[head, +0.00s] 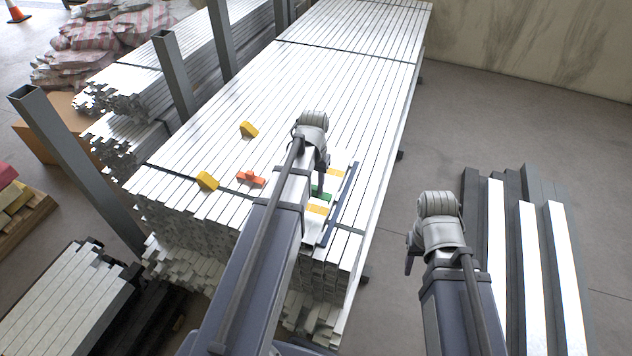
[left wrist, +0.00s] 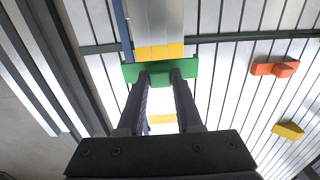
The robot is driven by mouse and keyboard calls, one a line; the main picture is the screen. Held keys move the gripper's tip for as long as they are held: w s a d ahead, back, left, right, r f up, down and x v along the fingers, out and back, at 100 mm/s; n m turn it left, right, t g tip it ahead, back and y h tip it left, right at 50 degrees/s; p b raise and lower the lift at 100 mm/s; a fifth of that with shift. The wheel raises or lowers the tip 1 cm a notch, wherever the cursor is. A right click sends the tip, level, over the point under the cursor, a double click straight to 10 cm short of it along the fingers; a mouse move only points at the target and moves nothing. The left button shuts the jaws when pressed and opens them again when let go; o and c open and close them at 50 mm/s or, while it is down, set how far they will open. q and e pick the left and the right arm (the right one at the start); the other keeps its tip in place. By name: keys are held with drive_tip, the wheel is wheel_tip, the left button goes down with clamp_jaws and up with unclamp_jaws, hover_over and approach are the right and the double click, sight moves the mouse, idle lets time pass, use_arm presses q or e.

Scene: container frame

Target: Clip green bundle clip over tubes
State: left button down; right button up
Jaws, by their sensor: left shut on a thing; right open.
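The green bundle clip (head: 322,196) is in my left gripper (head: 322,184), above or on the stack's top near its right side. The left wrist view shows the green clip (left wrist: 131,72) lying crosswise, with the fingers (left wrist: 160,76) shut on its middle part. Pale tubes (left wrist: 157,22) with a yellow band (left wrist: 160,52) lie just beyond it; another yellow band (left wrist: 160,118) shows between the fingers. I cannot tell whether the clip touches the tubes. My right gripper (head: 409,262) is open, away from the clip, right of the stack; its fingertips are partly hidden.
A dark blue bar (head: 341,203) lies right of the tubes. An orange clip-like piece (head: 251,178) and yellow blocks (head: 207,180) (head: 249,129) sit left on the long metal stack (head: 300,75). Grey posts (head: 75,165) stand left. More beams (head: 527,250) lie at right.

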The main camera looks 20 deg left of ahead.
use_arm(q)
drive_tip(key=shift+f, duration=0.2)
drive_tip(key=b, duration=0.5)
hover_over(314, 208)
wheel_tip(314, 208, down, 5)
drive_tip(key=shift+d, duration=0.1)
drive_tip(key=shift+f+b, duration=1.05)
drive_tip(key=shift+b, duration=0.1)
idle(0.9)
unclamp_jaws()
drive_tip(key=shift+r, duration=0.1)
idle(0.4)
drive_tip(key=shift+r, duration=0.1)
wheel_tip(314, 208, up, 7)
drive_tip(key=p, duration=0.7)
idle(0.3)
idle(0.4)
